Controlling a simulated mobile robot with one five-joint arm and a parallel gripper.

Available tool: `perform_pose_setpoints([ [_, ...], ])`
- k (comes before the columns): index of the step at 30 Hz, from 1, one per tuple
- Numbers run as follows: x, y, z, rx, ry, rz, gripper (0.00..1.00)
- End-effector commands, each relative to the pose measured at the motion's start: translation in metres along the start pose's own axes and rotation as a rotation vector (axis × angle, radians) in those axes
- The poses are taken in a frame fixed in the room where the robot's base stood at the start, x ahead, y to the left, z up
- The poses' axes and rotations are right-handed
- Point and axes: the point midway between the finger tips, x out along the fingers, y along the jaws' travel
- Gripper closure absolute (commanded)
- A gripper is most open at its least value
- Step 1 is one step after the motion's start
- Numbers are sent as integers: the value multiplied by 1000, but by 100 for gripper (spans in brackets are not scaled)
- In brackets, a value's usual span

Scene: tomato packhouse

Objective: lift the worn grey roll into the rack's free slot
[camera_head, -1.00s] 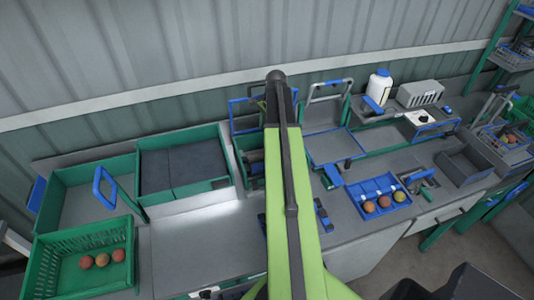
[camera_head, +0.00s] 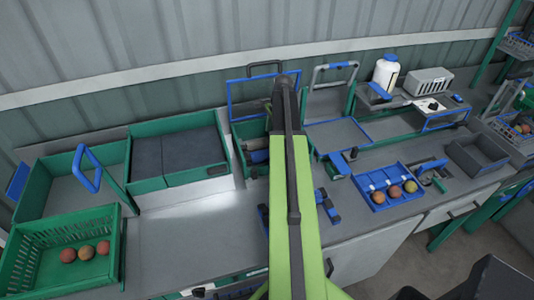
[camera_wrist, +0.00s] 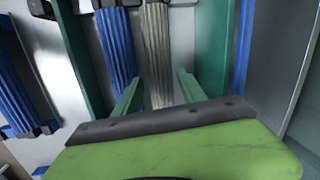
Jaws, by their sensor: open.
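In the wrist view a worn grey roll (camera_wrist: 157,45), pale and streaked, runs up the picture between my gripper's (camera_wrist: 158,77) two green fingers. The fingers are apart, and the roll's near end lies in the gap; I cannot tell whether they touch it. A blue roll (camera_wrist: 116,45) lies just left of the grey one, and another blue roll (camera_wrist: 24,88) is farther left. In the head view my arm hides my gripper. A green bin (camera_head: 243,131) beside the arm holds grey and dark rolls. I cannot make out which opening is the rack's free slot.
Green walls (camera_wrist: 215,45) stand close right of my gripper. In the head view a green crate (camera_head: 110,262) with several fruits is at left, a blue tray (camera_head: 372,206) with fruits at right, and a white bottle (camera_head: 386,72) behind.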

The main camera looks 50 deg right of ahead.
Motion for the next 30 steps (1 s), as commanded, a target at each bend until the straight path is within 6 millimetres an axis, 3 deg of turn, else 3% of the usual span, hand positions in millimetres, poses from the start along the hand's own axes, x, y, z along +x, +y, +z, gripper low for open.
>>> perform_pose_setpoints([
  [5,4,0,0,0,0,0,52],
  [15,56,-1,4,1,0,0,52],
  [22,53,-2,4,1,0,0,52],
  [30,52,-2,4,1,0,0,85],
])
